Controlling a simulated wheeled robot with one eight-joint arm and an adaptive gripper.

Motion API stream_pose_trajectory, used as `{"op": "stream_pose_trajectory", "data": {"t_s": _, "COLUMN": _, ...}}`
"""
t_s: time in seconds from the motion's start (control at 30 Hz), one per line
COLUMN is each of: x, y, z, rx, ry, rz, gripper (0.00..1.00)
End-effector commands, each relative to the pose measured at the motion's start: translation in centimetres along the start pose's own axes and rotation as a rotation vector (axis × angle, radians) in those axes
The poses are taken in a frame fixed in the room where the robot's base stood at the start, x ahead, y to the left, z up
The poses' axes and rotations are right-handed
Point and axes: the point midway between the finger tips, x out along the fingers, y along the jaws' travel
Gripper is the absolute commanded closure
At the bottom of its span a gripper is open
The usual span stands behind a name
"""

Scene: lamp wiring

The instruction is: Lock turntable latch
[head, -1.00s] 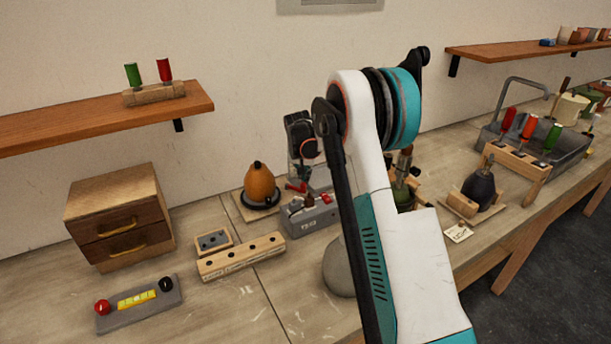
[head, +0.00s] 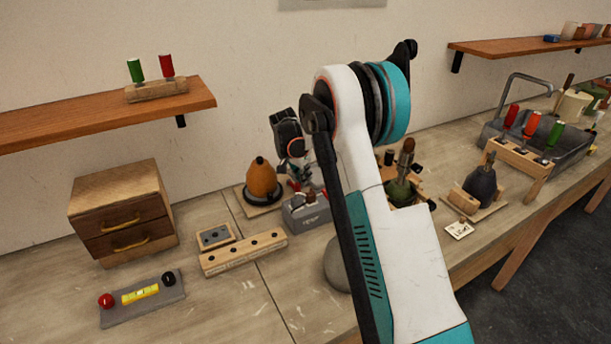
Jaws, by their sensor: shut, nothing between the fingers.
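My gripper (head: 299,177) is small in the view, shut and empty, pointing down behind a grey box (head: 308,212). It is just right of an orange rounded body (head: 261,181) on a wooden board. A small red part (head: 294,186) shows by the fingertips; I cannot tell whether they touch it or whether it is the latch. I cannot clearly make out the turntable. A green body with a wooden-topped upright (head: 405,175) stands right of my arm, which partly covers that area.
A wooden block with holes (head: 243,254) and a small socket block (head: 214,238) lie left of the grey box. A drawer cabinet (head: 122,212) stands at left. A dark body on a board (head: 482,187) and a screwdriver rack (head: 520,157) are at right.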

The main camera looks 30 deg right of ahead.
Motion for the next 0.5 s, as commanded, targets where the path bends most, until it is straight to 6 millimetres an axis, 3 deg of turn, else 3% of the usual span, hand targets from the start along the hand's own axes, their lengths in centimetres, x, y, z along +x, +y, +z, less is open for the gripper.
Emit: {"op": "stream_pose_trajectory", "data": {"t_s": 0.5, "x": -0.14, "y": 0.04, "z": 0.5, "rx": -0.003, "ry": -0.001, "rz": 0.0, "gripper": 1.0}}
